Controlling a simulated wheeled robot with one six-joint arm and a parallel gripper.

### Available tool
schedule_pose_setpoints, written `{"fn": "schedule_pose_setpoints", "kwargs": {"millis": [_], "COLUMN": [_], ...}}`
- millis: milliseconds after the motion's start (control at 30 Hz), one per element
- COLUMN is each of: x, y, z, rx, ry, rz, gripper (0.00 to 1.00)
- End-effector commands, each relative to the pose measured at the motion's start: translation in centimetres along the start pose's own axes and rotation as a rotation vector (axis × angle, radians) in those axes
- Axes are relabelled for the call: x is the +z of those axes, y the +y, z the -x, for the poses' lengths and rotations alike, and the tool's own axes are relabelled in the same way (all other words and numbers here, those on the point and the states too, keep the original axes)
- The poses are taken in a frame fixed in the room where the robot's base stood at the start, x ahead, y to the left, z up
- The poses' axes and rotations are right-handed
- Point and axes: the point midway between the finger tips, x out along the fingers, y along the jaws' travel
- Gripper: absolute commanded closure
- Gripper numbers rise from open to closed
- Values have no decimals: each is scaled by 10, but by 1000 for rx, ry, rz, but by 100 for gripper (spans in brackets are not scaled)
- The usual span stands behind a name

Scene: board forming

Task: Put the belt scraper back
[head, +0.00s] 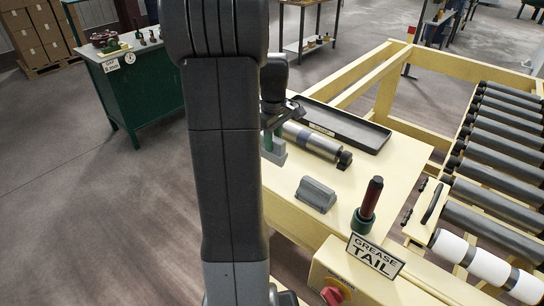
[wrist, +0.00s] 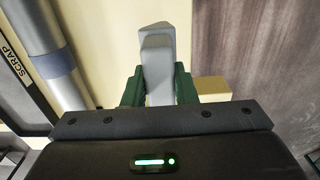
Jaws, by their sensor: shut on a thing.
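My gripper (head: 272,132) has green fingers and is shut on a light grey piece, which I take to be the belt scraper (head: 274,155). In the head view this piece is at the left edge of the cream table top, partly hidden by my arm. In the wrist view the scraper (wrist: 157,62) sticks out beyond the two green fingers of my gripper (wrist: 158,88). I cannot tell whether its lower end touches the table. A grey rounded block (head: 315,194) lies apart from it, nearer the front of the table.
A metal cylinder (head: 312,141) lies beside the gripper. Behind it is a black tray (head: 345,127); the wrist view shows its SCRAP label (wrist: 17,72). A dark red handle (head: 371,198) stands in a green cup by the GREASE TAIL sign (head: 375,255). Rollers (head: 500,150) fill the right.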

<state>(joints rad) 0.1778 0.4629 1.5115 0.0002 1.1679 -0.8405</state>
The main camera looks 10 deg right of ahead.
Motion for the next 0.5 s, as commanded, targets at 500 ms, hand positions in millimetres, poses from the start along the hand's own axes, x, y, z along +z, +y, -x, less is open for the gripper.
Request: {"fn": "schedule_pose_setpoints", "kwargs": {"millis": [500], "x": [0], "y": [0], "z": [-56], "rx": [0], "ry": [0], "rz": [0], "gripper": [100]}}
